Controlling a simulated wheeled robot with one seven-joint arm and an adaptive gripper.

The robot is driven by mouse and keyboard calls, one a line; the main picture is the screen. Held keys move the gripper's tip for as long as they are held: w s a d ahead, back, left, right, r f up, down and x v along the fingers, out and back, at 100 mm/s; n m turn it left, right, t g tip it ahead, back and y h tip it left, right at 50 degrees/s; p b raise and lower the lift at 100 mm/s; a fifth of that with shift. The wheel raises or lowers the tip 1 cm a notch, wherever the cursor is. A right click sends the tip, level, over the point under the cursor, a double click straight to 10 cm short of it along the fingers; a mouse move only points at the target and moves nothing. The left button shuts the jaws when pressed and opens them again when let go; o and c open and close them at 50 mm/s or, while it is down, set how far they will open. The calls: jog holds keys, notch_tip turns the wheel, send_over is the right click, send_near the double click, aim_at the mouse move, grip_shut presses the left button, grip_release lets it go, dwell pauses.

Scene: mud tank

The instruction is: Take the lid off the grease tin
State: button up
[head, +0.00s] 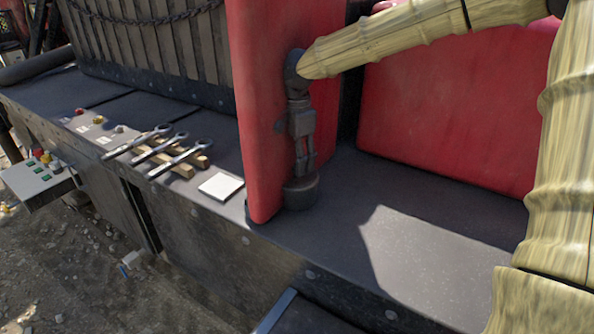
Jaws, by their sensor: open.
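A dark grey round tin (300,193) stands upright on the dark metal deck, close to the right side of a red upright panel. I take it for the grease tin; its lid cannot be told apart from its body at this size. My gripper (305,176) points straight down over the tin, open, with its fingertips at or just above the tin's top. Whether the fingers touch the tin or its lid I cannot tell.
The red panel (262,110) rises right beside my gripper's left. A second red panel (455,110) stands behind right. Several wrenches (178,159) lie on wooden blocks, near a white square (221,186). Bare deck (420,235) lies right of the tin.

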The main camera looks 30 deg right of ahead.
jog(key=shift+a+f, duration=0.15)
jog(key=shift+f, duration=1.2)
jog(key=c, duration=1.2)
jog(key=shift+r, duration=0.1)
